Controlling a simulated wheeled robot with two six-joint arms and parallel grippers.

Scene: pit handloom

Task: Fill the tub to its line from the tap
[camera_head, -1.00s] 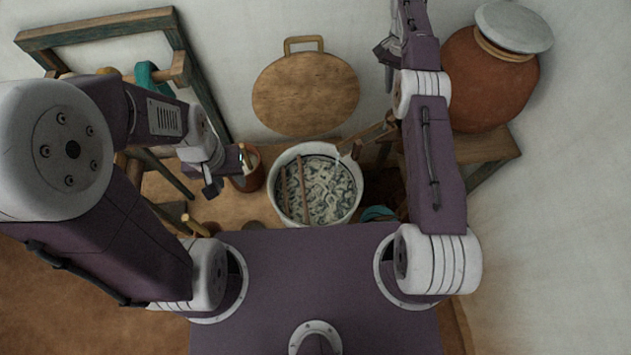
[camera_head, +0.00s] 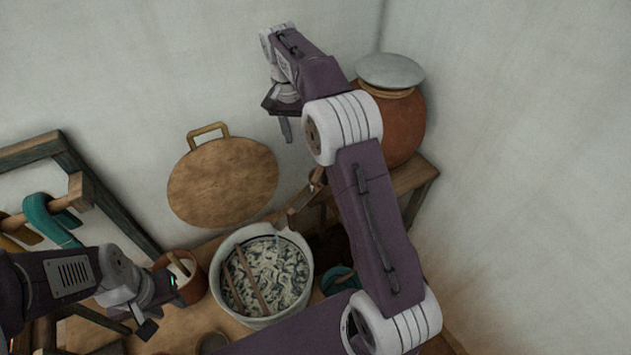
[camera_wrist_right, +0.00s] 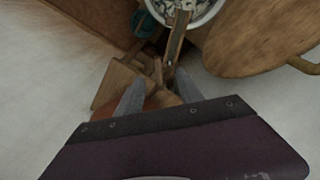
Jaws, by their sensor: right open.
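The white tub (camera_head: 263,318) stands on the floor and holds pale, curly strips in liquid, with two thin sticks across it. Its fill line cannot be made out. A wooden spout (camera_head: 300,208) slopes down towards the tub's back right rim; it also shows in the right wrist view (camera_wrist_right: 178,38). A faint pale streak shows below its end; I cannot tell whether it is running water. My right gripper (camera_head: 286,128) is open and empty, above and behind the spout; its fingers show in the wrist view (camera_wrist_right: 160,93). My left gripper (camera_head: 155,312) is left of the tub, its jaws unclear.
A clay pot (camera_head: 402,130) with a grey lid (camera_head: 390,70) stands on a wooden stand (camera_head: 418,182) at the right. A round wooden board (camera_head: 222,182) leans on the wall behind the tub.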

